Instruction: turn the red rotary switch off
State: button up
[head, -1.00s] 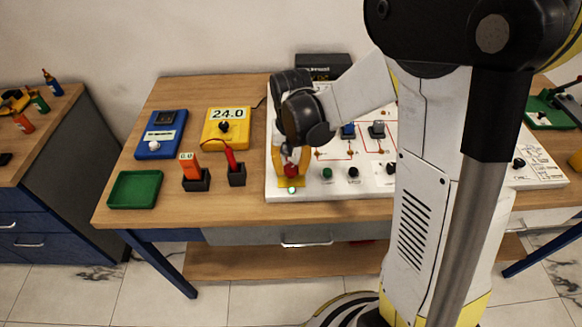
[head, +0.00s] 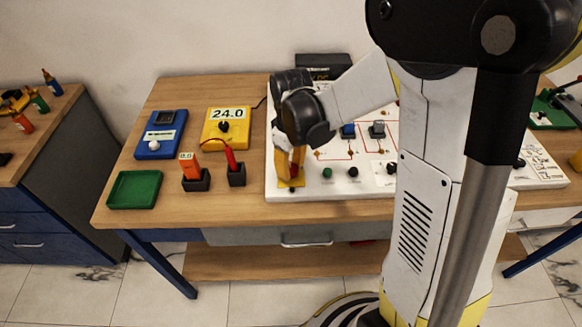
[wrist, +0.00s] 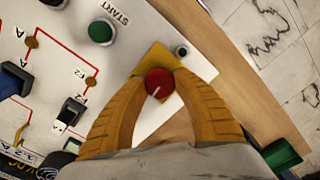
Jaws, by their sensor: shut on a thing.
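The red rotary switch (wrist: 159,84) is a round red knob with a white pointer line, on a yellow plate (wrist: 156,57) at the panel's edge. My gripper (wrist: 161,80) has its two yellow fingers on either side of the knob, shut on it. In the head view, my gripper (head: 290,168) points down over the front left corner of the white panel (head: 318,190), and the red switch shows only partly between the fingers. A small round lamp (wrist: 181,51) beside the yellow plate is dark; it also shows dark in the head view (head: 291,188).
A green START button (wrist: 101,32) and a dark switch (wrist: 70,112) are close by on the panel. Left of the panel stand a black holder with a red probe (head: 236,172), a yellow meter (head: 222,138) and a green tray (head: 135,190). Bare wood lies in front.

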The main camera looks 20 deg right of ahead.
aim_at(291, 169)
jog(key=n, duration=0.3)
jog(key=shift+n, duration=2.3)
jog(key=o, duration=1.2)
jog(key=shift+o, duration=0.2)
notch_tip(291, 169, up, 12)
